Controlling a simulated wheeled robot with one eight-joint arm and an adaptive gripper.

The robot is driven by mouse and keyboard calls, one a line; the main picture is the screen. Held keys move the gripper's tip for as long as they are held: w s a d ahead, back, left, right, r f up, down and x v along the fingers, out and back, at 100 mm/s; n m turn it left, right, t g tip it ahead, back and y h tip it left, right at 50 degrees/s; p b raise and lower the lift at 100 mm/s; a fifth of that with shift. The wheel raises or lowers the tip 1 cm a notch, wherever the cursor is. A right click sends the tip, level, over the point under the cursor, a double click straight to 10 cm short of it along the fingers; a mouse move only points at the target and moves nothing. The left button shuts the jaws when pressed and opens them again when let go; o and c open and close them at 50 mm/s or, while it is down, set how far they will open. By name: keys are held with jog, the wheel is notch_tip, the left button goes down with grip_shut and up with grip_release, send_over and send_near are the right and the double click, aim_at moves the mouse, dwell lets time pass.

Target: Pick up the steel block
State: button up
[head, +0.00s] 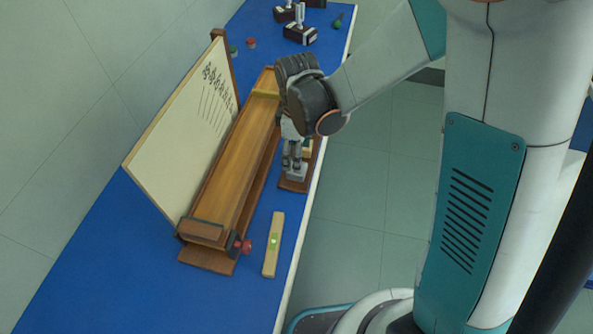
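A small light-grey block (298,173), apparently the steel block, sits on a brown wooden base (290,186) near the right edge of the blue bench. My gripper (292,167) points down right at the block, its fingertips overlapping it in the head view. The gripper and wrist hide part of the block and the base. I cannot tell whether the fingers touch the block or how wide they are apart.
A long wooden trough (237,160) with a red knob (246,246) lies left of my gripper, beside an upright white board (185,135). A wooden level (273,245) lies in front. Dark-based instruments (299,35) stand at the far end. The front left of the blue bench (120,270) is clear.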

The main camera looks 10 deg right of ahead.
aim_at(290, 175)
jog(key=shift+s+f+b, duration=0.2)
jog(key=shift+f+b, duration=0.4)
jog(key=shift+f, duration=0.95)
jog(key=shift+s+f+b, duration=0.2)
jog(key=shift+f+b, duration=0.35)
jog(key=shift+f, duration=1)
jog(key=shift+r, duration=0.1)
jog(key=c, duration=1.2)
